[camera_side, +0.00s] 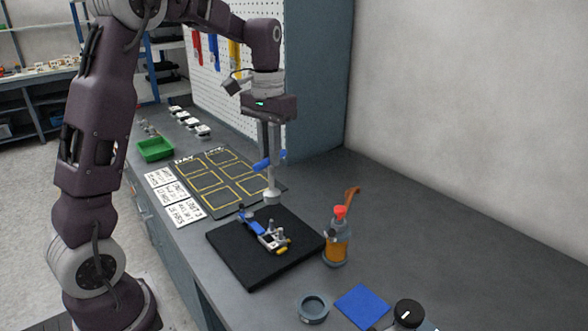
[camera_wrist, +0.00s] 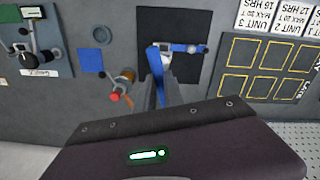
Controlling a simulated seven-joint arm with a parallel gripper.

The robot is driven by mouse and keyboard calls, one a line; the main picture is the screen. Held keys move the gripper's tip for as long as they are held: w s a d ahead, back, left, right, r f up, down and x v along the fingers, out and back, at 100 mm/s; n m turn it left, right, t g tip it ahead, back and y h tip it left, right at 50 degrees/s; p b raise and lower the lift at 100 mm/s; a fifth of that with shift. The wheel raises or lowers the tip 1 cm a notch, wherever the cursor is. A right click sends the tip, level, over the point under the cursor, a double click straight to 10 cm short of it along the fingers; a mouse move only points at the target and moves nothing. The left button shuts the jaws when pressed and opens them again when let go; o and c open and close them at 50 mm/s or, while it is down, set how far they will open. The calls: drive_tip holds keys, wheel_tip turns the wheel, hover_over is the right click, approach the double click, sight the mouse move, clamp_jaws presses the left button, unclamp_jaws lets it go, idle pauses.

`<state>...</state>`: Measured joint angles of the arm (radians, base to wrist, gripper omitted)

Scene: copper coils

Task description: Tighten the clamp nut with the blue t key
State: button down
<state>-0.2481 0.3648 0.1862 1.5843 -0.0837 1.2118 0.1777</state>
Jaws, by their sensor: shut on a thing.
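My gripper (camera_side: 270,155) points down and is shut on the blue T key (camera_side: 262,164). The key's blue crossbar sits between the fingertips, and its grey shaft and socket hang below. The key is upright, with its socket (camera_side: 271,196) above the clamp. The clamp (camera_side: 266,231), with a blue part, metal posts and a yellow tip, lies on a black mat (camera_side: 225,241). In the wrist view, the T key (camera_wrist: 159,94) shows between the fingers, over the mat (camera_wrist: 193,72) and partly covering the clamp (camera_wrist: 187,48). The clamp nut is too small to tell.
An orange bottle (camera_side: 337,248) with a red top stands right of the mat. A grey ring (camera_side: 313,307) and a blue pad (camera_side: 361,306) lie nearer the front. A yellow-outlined board (camera_side: 192,191), white cards (camera_side: 178,199) and a green tray (camera_side: 155,149) are behind left.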

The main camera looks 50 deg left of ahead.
drive_tip(key=s+a+n, duration=0.2)
drive_tip(key=a+n, duration=0.7)
wheel_tip(320, 180, down, 8)
drive_tip(key=shift+w+r, duration=0.15)
drive_tip(key=shift+s+d+f, duration=0.1)
drive_tip(key=shift+s+f, duration=0.15)
drive_tip(key=shift+f, duration=0.4)
idle(0.8)
wheel_tip(320, 180, up, 6)
idle(0.9)
